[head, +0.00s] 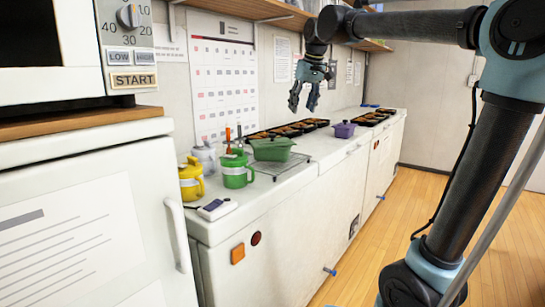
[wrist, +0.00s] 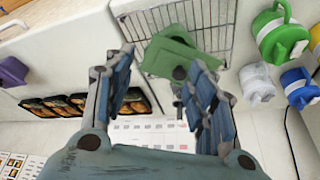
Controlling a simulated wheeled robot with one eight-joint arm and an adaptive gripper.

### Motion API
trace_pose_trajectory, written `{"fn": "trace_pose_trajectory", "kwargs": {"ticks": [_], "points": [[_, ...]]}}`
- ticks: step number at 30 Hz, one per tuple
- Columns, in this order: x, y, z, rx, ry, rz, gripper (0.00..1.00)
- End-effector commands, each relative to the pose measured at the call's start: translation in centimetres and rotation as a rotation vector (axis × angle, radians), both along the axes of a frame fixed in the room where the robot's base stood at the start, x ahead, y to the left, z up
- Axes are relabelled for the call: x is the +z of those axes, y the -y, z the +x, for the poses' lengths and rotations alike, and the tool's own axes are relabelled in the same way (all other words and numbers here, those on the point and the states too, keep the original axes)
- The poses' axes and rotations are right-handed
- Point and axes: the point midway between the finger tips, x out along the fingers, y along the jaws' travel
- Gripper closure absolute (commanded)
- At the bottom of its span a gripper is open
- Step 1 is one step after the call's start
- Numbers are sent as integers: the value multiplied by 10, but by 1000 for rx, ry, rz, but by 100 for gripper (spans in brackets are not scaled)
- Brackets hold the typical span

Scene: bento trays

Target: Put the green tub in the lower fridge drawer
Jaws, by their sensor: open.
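The green tub (head: 272,150) is lidded and sits upright on a wire rack on the white counter. In the wrist view its green top (wrist: 172,52) shows between and beyond my fingers, partly covered by the right one. My gripper (head: 304,100) is open and empty, pointing down in the air above the counter, apart from the tub. In the wrist view my gripper (wrist: 163,62) has its two fingers spread wide. A white fridge front (head: 80,230) with a vertical handle stands at the left, closed. I cannot make out a separate lower drawer.
A microwave (head: 50,50) is above the fridge. The wooden floor at right is clear.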

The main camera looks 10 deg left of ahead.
Motion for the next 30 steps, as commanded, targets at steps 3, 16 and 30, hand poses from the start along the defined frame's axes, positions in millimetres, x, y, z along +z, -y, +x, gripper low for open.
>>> {"fn": "trace_pose_trajectory", "kwargs": {"ticks": [3,16,30], "points": [[21,-44,5,58,11,9,49],[15,-90,14,106,20,18,49],[-59,-111,36,105,20,18,49]]}}
